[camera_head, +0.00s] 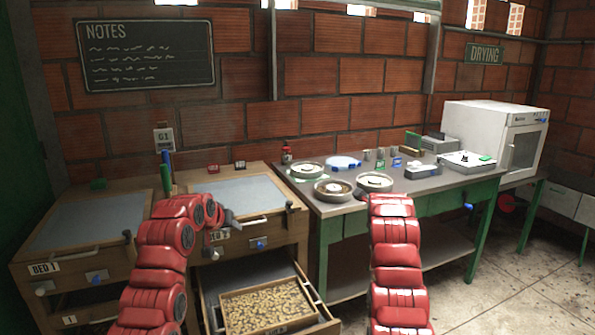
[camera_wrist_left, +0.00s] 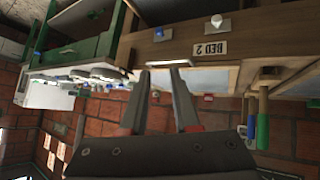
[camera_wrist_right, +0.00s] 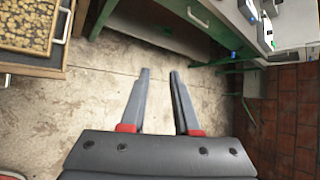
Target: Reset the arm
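My left arm (camera_head: 165,245) reaches in from the lower left. Its gripper (camera_head: 232,222) is near the front of the BED 2 cabinet, by the white bar handle. In the left wrist view the left gripper (camera_wrist_left: 162,72) has its fingers apart, with the white handle (camera_wrist_left: 170,63) just at or beyond the tips; I cannot tell if they touch. My right arm (camera_head: 397,265) rises in front of the green table, its gripper hidden in the head view. In the right wrist view the right gripper (camera_wrist_right: 160,71) has its fingers apart, with nothing between them, above the concrete floor.
An open lower drawer (camera_head: 318,312) holds a tray of beans (camera_head: 265,306). The green table (camera_head: 448,185) carries round dishes, a scale and small items. A white oven (camera_head: 500,135) stands at the right. The concrete floor (camera_head: 500,285) is clear at lower right.

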